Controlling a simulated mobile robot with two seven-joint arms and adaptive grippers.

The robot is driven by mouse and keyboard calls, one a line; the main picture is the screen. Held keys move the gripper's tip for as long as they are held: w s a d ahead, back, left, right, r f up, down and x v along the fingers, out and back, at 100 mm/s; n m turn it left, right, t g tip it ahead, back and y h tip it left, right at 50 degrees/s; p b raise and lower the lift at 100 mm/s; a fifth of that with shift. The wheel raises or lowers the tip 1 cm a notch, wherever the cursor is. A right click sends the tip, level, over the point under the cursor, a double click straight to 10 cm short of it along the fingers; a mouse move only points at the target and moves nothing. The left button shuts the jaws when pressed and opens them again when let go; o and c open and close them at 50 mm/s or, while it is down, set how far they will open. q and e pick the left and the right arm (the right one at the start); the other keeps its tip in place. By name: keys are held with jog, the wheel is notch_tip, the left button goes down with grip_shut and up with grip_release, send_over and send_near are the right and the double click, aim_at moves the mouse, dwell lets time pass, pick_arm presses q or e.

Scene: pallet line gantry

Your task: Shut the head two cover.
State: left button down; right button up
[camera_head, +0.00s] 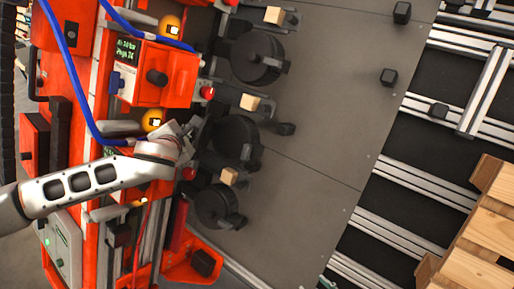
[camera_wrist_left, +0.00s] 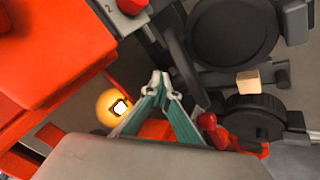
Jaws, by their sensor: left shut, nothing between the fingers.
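The orange machine (camera_head: 165,75) has several heads in a row, each with a dark round part on its right. The middle head's round part (camera_head: 235,138) is just right of my left gripper (camera_head: 190,130), probably head two. I cannot clearly tell its cover or how far it stands open. My left gripper is small and partly hidden by its own wrist in the head view. In the left wrist view its teal fingers (camera_wrist_left: 162,82) meet at the tips with nothing between them. A yellow lamp (camera_wrist_left: 113,107) is left of the fingers and a dark round part (camera_wrist_left: 236,28) is beyond them. My right gripper is out of view.
Red knobs (camera_head: 207,92) stick out between the heads, and one is close right of the fingers in the wrist view (camera_wrist_left: 208,121). A blue hose (camera_head: 75,85) hangs across the machine. Wooden blocks (camera_head: 250,102) sit beside the heads. The grey plate (camera_head: 320,110) is mostly clear.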

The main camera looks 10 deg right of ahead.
pick_arm(q)
jog(key=shift+s+d+f, duration=0.15)
jog(key=shift+s+d, duration=0.7)
jog(key=shift+d, duration=0.4)
jog(key=shift+s+d+f, duration=0.15)
jog(key=shift+s+d, duration=0.05)
jog(key=shift+d, duration=0.4)
jog(key=shift+s+d+f, duration=0.15)
jog(key=shift+s+d, duration=0.1)
jog(key=shift+d, duration=0.35)
jog(key=shift+s+d+f, duration=0.15)
jog(key=shift+s+d, duration=0.05)
jog(key=shift+d, duration=0.4)
jog(key=shift+s+d+f, duration=0.1)
jog(key=shift+d+f, duration=0.15)
jog(key=shift+d, duration=0.4)
jog(key=shift+w+d+f, duration=0.1)
jog(key=shift+d+f, duration=0.1)
jog(key=shift+d, duration=0.4)
jog(key=shift+s+d+f, duration=0.1)
jog(key=shift+d+f, duration=0.15)
jog(key=shift+d, duration=0.4)
jog(key=shift+d, duration=0.15)
